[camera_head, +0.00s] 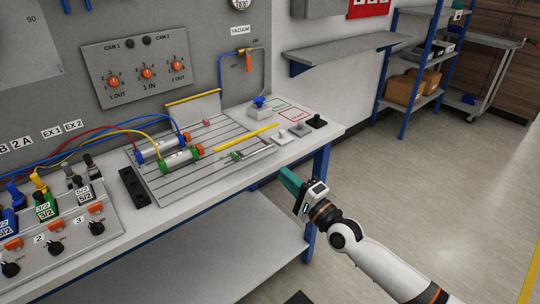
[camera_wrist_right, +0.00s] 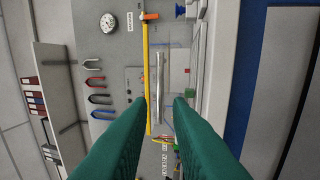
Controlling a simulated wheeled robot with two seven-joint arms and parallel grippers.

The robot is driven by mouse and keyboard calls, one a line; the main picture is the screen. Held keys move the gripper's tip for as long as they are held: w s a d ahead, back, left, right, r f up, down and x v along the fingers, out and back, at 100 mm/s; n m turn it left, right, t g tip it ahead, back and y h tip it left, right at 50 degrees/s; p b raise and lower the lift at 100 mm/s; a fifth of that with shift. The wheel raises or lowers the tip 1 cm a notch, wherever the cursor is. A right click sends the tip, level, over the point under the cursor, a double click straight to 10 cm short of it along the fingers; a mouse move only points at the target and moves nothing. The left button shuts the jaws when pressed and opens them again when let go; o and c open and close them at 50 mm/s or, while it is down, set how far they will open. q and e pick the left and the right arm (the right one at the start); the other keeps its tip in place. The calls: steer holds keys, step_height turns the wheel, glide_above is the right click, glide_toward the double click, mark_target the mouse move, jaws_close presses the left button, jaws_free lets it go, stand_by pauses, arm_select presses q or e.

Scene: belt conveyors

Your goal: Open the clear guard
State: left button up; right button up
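The clear guard is hard to make out because it is see-through. A yellow strip (camera_head: 246,138), which looks like its edge, runs slantwise over the slotted plate on the bench. A silver bar (camera_head: 250,154), perhaps a handle, lies just in front of it. In the right wrist view, a long yellow strip (camera_wrist_right: 148,75) and a silver bar (camera_wrist_right: 158,85) run side by side beyond the fingers. My right gripper (camera_head: 287,180) is off the bench's front right edge, apart from the guard. Its teal fingers (camera_wrist_right: 160,105) are spread with nothing between them. My left gripper is out of view.
Cylinders (camera_head: 180,161) with coloured hoses lie on the slotted plate. A blue knob (camera_head: 258,102) and small switches (camera_head: 300,130) stand at the bench's right. A valve panel (camera_head: 65,220) fills the left. The floor (camera_head: 430,190) right of the bench is clear.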

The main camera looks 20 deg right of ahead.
mark_target(259, 151)
steer(key=x, duration=1.1)
steer(key=shift+w+a, duration=0.25)
steer(key=shift+w, duration=0.05)
steer(key=shift+c, duration=0.4)
jaws_close()
